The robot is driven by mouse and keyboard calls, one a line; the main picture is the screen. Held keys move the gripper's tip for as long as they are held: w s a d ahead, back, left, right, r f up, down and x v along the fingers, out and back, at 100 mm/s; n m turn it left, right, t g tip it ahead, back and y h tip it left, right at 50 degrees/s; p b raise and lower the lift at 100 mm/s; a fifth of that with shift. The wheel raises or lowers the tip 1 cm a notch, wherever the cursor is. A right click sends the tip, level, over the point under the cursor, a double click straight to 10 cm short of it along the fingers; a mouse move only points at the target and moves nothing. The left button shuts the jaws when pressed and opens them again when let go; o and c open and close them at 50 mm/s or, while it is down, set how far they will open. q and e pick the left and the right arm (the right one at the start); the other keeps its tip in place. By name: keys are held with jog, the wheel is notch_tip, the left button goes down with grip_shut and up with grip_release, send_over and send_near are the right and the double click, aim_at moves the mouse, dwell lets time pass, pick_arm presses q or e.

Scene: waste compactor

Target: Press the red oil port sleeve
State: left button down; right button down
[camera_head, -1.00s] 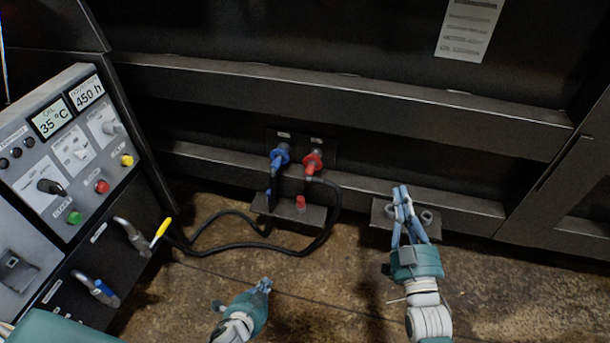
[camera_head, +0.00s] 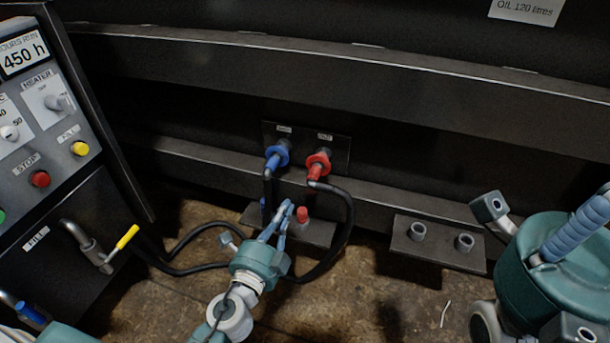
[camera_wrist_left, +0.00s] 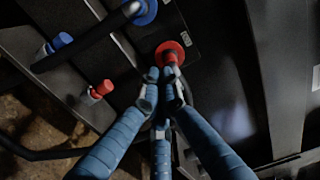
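The red oil port sleeve (camera_head: 317,164) is a red collar on the port to the right of the blue sleeve (camera_head: 278,155), with a black hose hanging from it. My left gripper (camera_head: 286,210) shows below the two sleeves in the head view, fingers together and seemingly empty. In the left wrist view, the left fingertips (camera_wrist_left: 162,78) are just below the red sleeve (camera_wrist_left: 170,52) in the picture; contact cannot be made out. My right gripper (camera_head: 535,220) is at the right edge, close to the head camera, its fingers spread and empty.
A low bracket holds a red cap (camera_head: 302,214). Another bracket (camera_head: 437,243) with two grey stubs is to the right. Black hoses (camera_head: 345,235) loop over the floor. A control panel (camera_head: 45,140) and a yellow-handled valve (camera_head: 126,237) stand at left.

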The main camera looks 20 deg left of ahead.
pick_arm(q)
jog(key=w, duration=1.4)
jog(key=shift+d, duration=0.2)
